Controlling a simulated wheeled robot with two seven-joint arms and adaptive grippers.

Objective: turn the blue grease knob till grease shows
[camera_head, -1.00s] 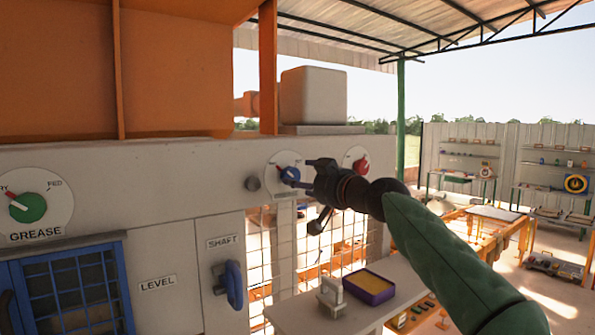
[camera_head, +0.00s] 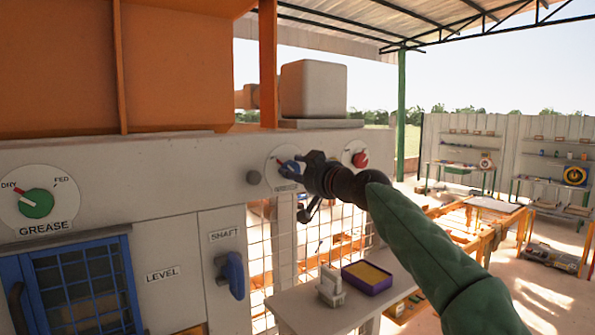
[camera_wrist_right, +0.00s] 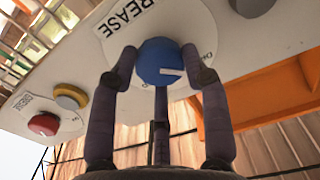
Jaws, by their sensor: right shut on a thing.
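The blue grease knob (camera_wrist_right: 158,58) shows in the right wrist view on a round white plate lettered GREASE (camera_wrist_right: 122,32). It carries a white mark pointing to the right. In the head view the knob (camera_head: 289,168) is partly hidden by my right gripper (camera_head: 300,171). In the wrist view my right gripper (camera_wrist_right: 160,68) is shut on the knob, with fingers on both sides of it. The GREASE gauge (camera_head: 38,200) at the left has its red pointer towards DRY, away from FED. My left gripper is not in view.
A red knob (camera_head: 360,159) is right of the blue one, and a grey button (camera_head: 253,177) is left. Below are a blue SHAFT handle (camera_head: 232,275) and a blue barred door (camera_head: 78,285). A purple tray (camera_head: 367,280) stands on a bench at lower middle.

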